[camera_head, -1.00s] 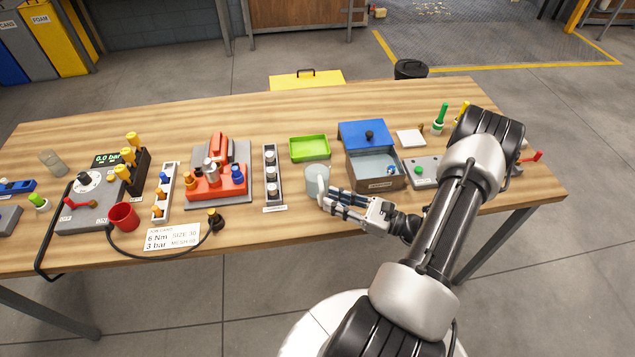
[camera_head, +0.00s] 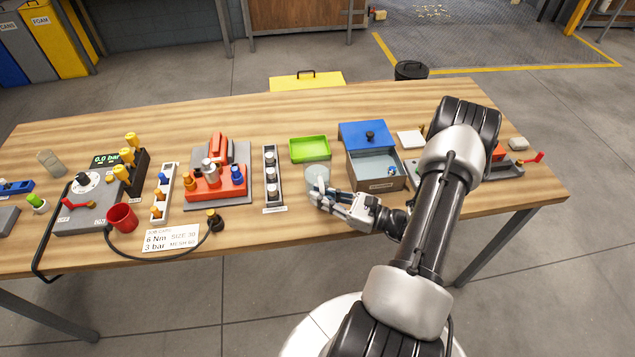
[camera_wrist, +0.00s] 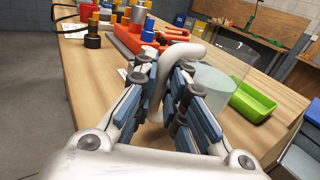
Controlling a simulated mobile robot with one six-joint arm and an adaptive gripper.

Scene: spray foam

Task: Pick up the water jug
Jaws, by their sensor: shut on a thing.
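The water jug (camera_head: 317,175) is a clear, pale vessel with a white handle, in front of the green tray on the table. In the wrist view the jug (camera_wrist: 218,80) shows its clear wall and pale contents just beyond the fingers. Its curved white handle (camera_wrist: 180,52) runs down between the fingers. My gripper (camera_head: 322,196) is at the near side of the jug, and in the wrist view my gripper (camera_wrist: 165,98) is shut on the handle. The jug looks upright in the head view. Whether its base touches the table cannot be told.
A green tray (camera_head: 309,149) stands behind the jug. A grey bin (camera_head: 376,184) with a blue lid (camera_head: 364,134) is close on the right. A rack of white pieces (camera_head: 270,178) and a red fixture (camera_head: 217,184) stand to the left.

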